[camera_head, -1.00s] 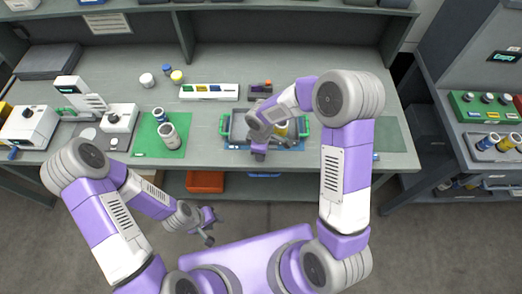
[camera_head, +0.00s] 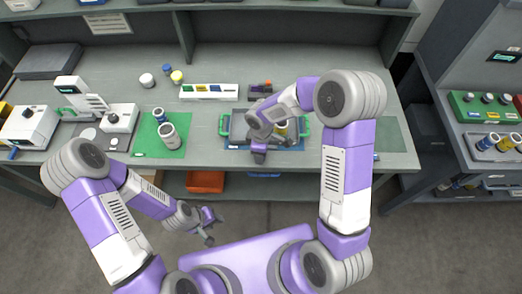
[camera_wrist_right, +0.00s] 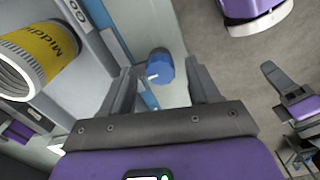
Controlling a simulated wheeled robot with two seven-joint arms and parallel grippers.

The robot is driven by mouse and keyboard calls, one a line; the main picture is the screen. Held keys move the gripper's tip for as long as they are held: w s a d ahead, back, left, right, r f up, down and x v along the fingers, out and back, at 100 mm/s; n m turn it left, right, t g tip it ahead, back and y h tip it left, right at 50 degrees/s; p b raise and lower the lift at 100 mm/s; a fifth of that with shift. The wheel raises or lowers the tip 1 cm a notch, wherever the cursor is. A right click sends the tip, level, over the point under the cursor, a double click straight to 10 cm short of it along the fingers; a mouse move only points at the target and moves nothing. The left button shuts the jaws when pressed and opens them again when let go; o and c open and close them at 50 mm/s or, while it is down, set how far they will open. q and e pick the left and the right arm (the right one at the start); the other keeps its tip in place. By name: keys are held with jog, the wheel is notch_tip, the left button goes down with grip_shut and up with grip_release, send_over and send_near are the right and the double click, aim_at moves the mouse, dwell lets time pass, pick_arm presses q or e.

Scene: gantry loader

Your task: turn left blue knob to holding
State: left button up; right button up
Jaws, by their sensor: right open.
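A blue knob (camera_wrist_right: 155,68) with a white mark on its side shows in the right wrist view. It lies between the two fingers of my right gripper (camera_wrist_right: 160,76), with visible gaps on both sides. My right gripper is open, and in the head view it is above the front edge of the grey tray (camera_head: 238,126), where it hides the knob. My left gripper (camera_head: 208,226) is empty, its fingers apart, low in front of the bench and away from the knob.
A yellow-labelled container (camera_wrist_right: 42,50) stands close to my right gripper in the wrist view. The tray has green handles (camera_head: 224,124). A green mat (camera_head: 150,148) with containers lies to the left. The bench behind the tray holds a white rack (camera_head: 209,91).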

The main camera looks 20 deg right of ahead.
notch_tip(320, 180, up, 7)
jog(key=shift+r+p, duration=0.1)
jog(key=shift+p, duration=0.3)
pick_arm(q)
jog(key=shift+r, duration=0.5)
jog(key=shift+s, duration=0.1)
pick_arm(e)
jog(key=shift+s, duration=0.1)
